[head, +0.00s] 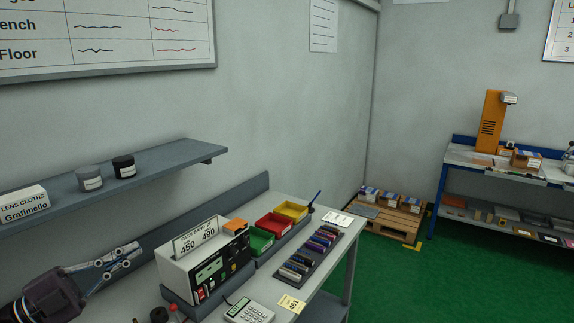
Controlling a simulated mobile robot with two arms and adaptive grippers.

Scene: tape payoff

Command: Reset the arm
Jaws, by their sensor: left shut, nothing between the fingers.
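My left gripper (132,252) shows at the lower left of the head view, over the left part of the grey bench (345,240). Its fingers point right and are shut with nothing between them. It is left of the white box-shaped device with a "450 490" sign (196,240) and appears apart from it. My right gripper is not in view.
A wall shelf (160,172) above my left gripper holds a lens cloth box (24,204) and two jars. Green, red and yellow bins (274,225), a rack of coloured cylinders (308,250) and a calculator (248,312) occupy the bench. Green floor (400,285) is open at right.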

